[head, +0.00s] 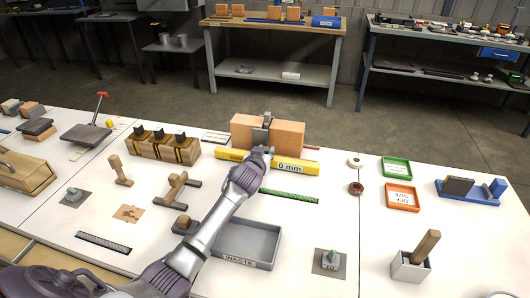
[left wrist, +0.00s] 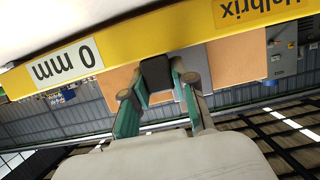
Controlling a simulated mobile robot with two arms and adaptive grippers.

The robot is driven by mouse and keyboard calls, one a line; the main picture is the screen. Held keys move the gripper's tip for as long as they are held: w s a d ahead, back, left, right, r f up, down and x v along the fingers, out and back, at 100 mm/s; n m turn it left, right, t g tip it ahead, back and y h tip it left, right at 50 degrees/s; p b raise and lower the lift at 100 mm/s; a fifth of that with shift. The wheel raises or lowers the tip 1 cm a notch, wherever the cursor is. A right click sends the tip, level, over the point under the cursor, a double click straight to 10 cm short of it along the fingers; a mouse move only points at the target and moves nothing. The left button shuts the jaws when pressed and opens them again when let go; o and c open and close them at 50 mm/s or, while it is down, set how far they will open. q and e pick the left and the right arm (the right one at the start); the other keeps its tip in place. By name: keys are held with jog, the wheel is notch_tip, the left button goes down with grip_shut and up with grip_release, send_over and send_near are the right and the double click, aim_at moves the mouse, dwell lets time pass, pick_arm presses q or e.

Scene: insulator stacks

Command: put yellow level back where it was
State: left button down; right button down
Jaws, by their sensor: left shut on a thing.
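The yellow level (head: 296,167) is a long bar with a white "0 mm" label, at the middle of the table in front of an orange block (head: 288,135). My left gripper (head: 260,153) is shut on the level near its middle and covers that part in the head view. In the left wrist view the level (left wrist: 135,38) runs across the top, upside down, with a dark block (left wrist: 157,73) between the fingertips of my left gripper (left wrist: 158,85). I cannot tell whether the level touches the table. My right gripper is not in view.
A green ruler-like strip (head: 290,196) lies in front of the level. A grey waste tray (head: 247,262) is nearer. Green (head: 397,167) and orange (head: 402,197) trays stand to the right. Wooden blocks with black tops (head: 163,147) stand left. Bare white table lies between them.

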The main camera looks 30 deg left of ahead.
pick_arm(q)
jog(key=c, duration=1.3)
grip_release()
jog(key=shift+f, duration=0.1)
jog(key=shift+c, duration=0.2)
jog(key=o, duration=0.4)
